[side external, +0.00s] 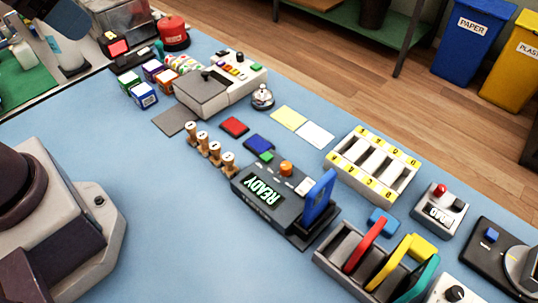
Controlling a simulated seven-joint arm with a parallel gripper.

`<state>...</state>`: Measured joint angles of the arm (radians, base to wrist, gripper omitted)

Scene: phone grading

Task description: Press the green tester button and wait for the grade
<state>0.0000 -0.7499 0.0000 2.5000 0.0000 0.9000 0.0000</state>
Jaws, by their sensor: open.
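The dark grey tester (288,222) stands near the middle of the blue table. Its display (265,190) reads READY in light letters, turned round in this view. A small green button-like piece (266,156) is at the tester's far edge; I cannot tell whether it is fixed to the tester. An orange dome (286,168) sits on the tester. A blue phone (319,195) stands upright, slightly tilted, at the tester's right end. My gripper is not in view; only a large part of my arm shows at the lower left.
A dark rack (333,247) holds red, yellow and teal phones at the front right. A white slotted tray (348,180) with yellow labels stands behind it. Several small pegs (215,153) stand left of the tester. Red (234,127) and blue (258,144) pieces lie behind it. The table's front middle is clear.

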